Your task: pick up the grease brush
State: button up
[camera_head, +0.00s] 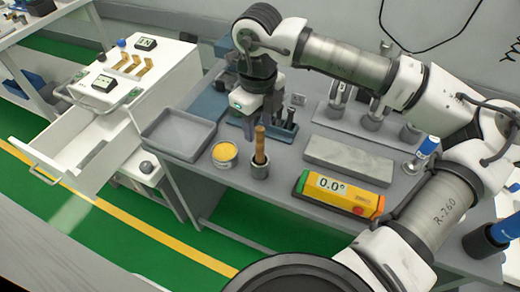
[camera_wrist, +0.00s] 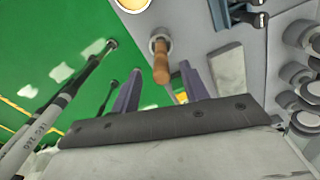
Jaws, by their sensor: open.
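The grease brush appears as an upright wooden handle (camera_head: 259,143) standing in a small grey metal cup (camera_head: 260,169) on the grey table. Its lower end is hidden inside the cup. In the wrist view the handle (camera_wrist: 161,66) shows between my two fingers in the picture, with the cup rim (camera_wrist: 158,42) beyond it. My gripper (camera_head: 250,130) points down over the table, just behind and left of the handle in the head view. My gripper's two fingers (camera_wrist: 160,78) are wide apart and hold nothing. I see no contact with the handle.
A yellow-topped tin (camera_head: 224,154) stands left of the cup and a grey tray (camera_head: 178,133) lies farther left. A yellow level (camera_head: 338,195) and a grey slab (camera_head: 350,159) lie to the right. A dark holder (camera_head: 284,128) with upright tools stands close behind.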

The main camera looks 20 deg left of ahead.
aim_at(260, 140)
jog(key=shift+d+f+p, duration=0.15)
jog(key=shift+f+p, duration=0.7)
jog(key=shift+f, duration=1.9)
grip_shut()
